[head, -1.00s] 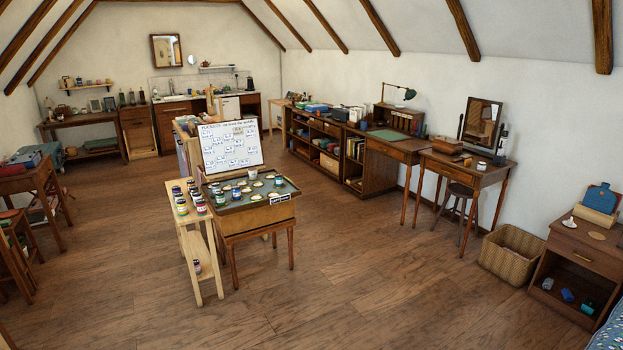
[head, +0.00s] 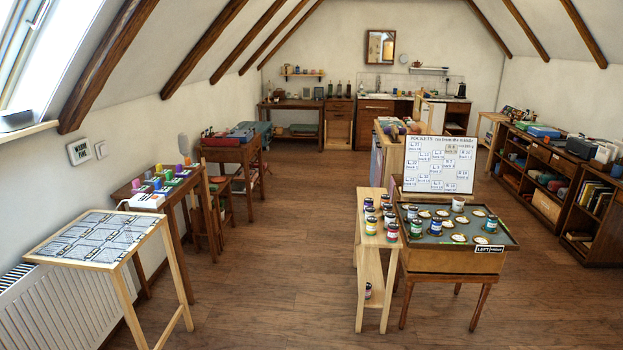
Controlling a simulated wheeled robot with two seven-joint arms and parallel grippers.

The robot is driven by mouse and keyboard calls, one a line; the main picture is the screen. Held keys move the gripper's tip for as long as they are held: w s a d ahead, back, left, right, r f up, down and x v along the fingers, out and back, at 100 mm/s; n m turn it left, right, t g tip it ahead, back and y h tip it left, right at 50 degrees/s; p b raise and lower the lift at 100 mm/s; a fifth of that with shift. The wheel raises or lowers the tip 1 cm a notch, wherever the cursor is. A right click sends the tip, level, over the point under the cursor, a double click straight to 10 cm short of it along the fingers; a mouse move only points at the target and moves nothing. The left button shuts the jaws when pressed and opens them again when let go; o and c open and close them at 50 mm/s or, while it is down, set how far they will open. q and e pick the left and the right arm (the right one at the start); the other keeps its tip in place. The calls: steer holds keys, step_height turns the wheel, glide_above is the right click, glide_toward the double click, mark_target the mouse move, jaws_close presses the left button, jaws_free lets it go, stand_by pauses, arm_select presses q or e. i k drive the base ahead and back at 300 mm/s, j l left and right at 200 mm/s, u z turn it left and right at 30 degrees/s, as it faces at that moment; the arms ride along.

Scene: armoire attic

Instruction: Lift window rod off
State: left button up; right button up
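I cannot make out a window rod in the head view. A sloping roof window (head: 22,55) shows at the upper left, cut off by the picture edge, with a pale sill (head: 25,131) below it. Neither of my grippers is in view.
A slim table with a grey patterned top (head: 95,238) stands before a white radiator (head: 50,310) at the left. Behind it is a table with colored items (head: 160,183). A paint-jar table (head: 450,262) with a white board (head: 438,164) stands right of centre. The floor between (head: 270,260) is clear.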

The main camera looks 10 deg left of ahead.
mark_target(204, 162)
steer(key=i+u, duration=0.25)
steer(key=i, duration=0.4)
steer(key=i+u, duration=0.25)
steer(key=i, duration=0.4)
steer(key=i+l+u, duration=0.2)
steer(key=i, duration=0.4)
